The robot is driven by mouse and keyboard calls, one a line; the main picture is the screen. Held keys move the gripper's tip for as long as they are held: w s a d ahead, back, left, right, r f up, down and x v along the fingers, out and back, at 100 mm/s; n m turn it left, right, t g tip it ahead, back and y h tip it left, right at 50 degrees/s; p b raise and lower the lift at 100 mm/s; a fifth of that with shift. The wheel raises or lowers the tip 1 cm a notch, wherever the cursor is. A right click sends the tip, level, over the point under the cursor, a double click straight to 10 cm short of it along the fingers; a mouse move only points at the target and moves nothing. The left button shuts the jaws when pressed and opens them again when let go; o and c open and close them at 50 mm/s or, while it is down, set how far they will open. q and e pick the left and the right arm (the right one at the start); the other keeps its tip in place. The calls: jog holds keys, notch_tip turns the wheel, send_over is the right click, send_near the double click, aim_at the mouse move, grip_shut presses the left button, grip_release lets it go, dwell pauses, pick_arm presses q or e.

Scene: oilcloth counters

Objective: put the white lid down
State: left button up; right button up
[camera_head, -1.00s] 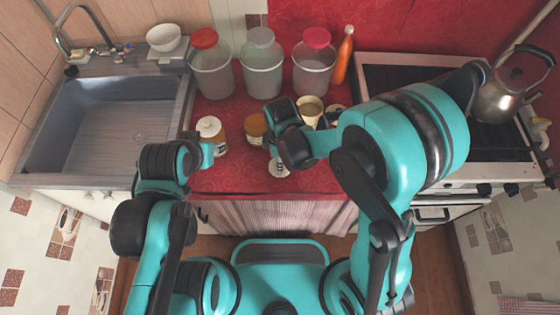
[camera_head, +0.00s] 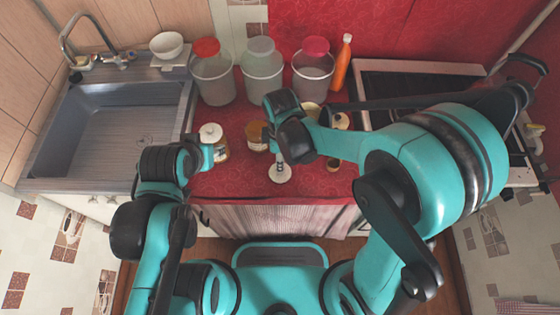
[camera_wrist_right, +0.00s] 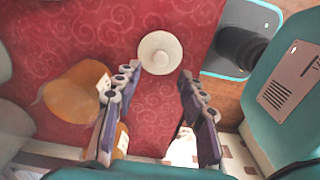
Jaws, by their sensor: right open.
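The white lid (camera_head: 280,174) lies on the red counter near its front edge. In the right wrist view the lid (camera_wrist_right: 160,53) is round, with a raised centre, and lies flat on the red patterned cloth. My right gripper (camera_head: 278,150) is above and behind the lid. In the wrist view its two fingers (camera_wrist_right: 160,76) are spread with nothing between them, and the lid shows past their tips, apart from them. My left gripper (camera_head: 212,153) is beside a jar with a white top (camera_head: 211,133); its fingers are too small and covered to read.
An amber jar (camera_head: 257,135) stands behind and left of the lid. Three large canisters (camera_head: 263,75) and an orange bottle (camera_head: 343,62) line the back. A sink (camera_head: 110,135) is left and a stove (camera_head: 420,85) right. Cloth around the lid is clear.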

notch_tip(320, 180, up, 6)
jog(key=p, duration=0.2)
jog(key=s+d+r+m+t, duration=0.2)
jog(key=d+r+m, duration=0.3)
jog(key=d+m, duration=0.4)
jog(key=s+d+r+m+t, duration=0.3)
jog(key=d+r+m+t, duration=0.2)
jog(key=d+m, duration=0.4)
jog(key=shift+r, duration=0.15)
jog(key=shift+s+a+b, duration=0.1)
jog(key=shift+b, duration=0.25)
jog(key=shift+f, duration=0.35)
